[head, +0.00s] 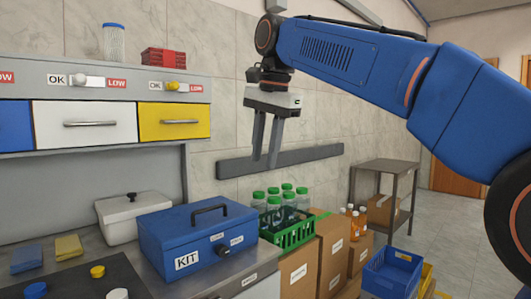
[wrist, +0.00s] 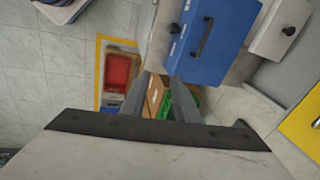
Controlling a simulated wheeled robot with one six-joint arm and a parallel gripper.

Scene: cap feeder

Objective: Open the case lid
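The blue case (head: 190,240), labelled KIT, stands on the counter with its lid shut. Its lid (head: 195,216) has a black handle (head: 209,212) on top. A dark latch or knob (head: 221,250) sits on its front beside small labels. In the wrist view the blue case (wrist: 212,45) lies near the top middle, beyond the fingers. My gripper (head: 264,163) hangs in the air above and to the right of the case, fingers pointing down. The two fingers are apart, with nothing between them. They also show in the wrist view (wrist: 168,98).
A white lidded box (head: 131,215) stands behind the case. A green crate with bottles (head: 289,235) and cardboard boxes (head: 298,275) stand to the right. Drawers (head: 86,123) hang above the counter. Yellow and blue pads (head: 68,247) lie at the left.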

